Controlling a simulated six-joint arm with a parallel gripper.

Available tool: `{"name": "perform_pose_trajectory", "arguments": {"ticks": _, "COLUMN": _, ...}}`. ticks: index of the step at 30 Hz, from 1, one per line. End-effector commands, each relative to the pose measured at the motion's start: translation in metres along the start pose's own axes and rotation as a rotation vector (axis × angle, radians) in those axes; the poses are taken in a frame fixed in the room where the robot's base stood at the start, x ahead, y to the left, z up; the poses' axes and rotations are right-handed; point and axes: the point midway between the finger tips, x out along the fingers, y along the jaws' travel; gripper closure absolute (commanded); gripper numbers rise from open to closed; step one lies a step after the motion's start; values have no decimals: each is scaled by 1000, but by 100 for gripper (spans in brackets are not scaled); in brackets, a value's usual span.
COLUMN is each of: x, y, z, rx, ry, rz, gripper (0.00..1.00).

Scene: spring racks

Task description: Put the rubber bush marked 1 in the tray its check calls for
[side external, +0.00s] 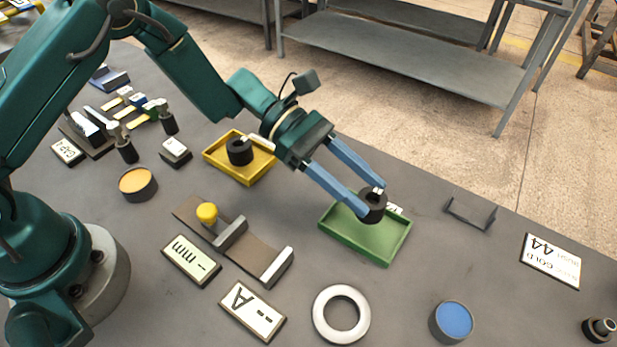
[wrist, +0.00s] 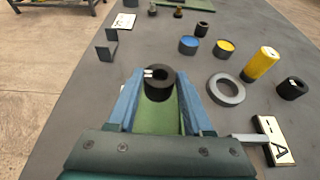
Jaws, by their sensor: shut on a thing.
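My gripper (side external: 370,198) is shut on a black rubber bush (side external: 372,208), a thick ring with a white tag on top. The tag's mark is too small to read. The bush also shows between the blue fingers in the wrist view (wrist: 159,88). It is over the green tray (side external: 390,252); I cannot tell whether it touches the tray floor. A second black bush (side external: 239,151) with a white tag sits in the yellow tray (side external: 222,168), to the left of my gripper.
A gauge with a yellow knob (side external: 207,212) stands left of the green tray. Two display plates read "– mm" (side external: 191,261) and "– A" (side external: 252,311). A grey ring (side external: 341,344) and a blue-topped tin (side external: 452,321) lie in front. A grey bracket (side external: 470,215) stands right.

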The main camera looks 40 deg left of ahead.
Motion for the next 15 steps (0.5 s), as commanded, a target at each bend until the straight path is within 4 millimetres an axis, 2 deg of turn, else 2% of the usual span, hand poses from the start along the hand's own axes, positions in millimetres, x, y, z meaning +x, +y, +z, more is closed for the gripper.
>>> {"name": "perform_pose_trajectory", "arguments": {"ticks": 6, "x": 11, "y": 0, "z": -28, "rx": -3, "ry": 0, "rz": -1, "gripper": 100}}
{"name": "perform_pose_trajectory", "arguments": {"ticks": 15, "x": 13, "y": 0, "z": -33, "rx": 1, "ry": -1, "rz": 1, "gripper": 100}}
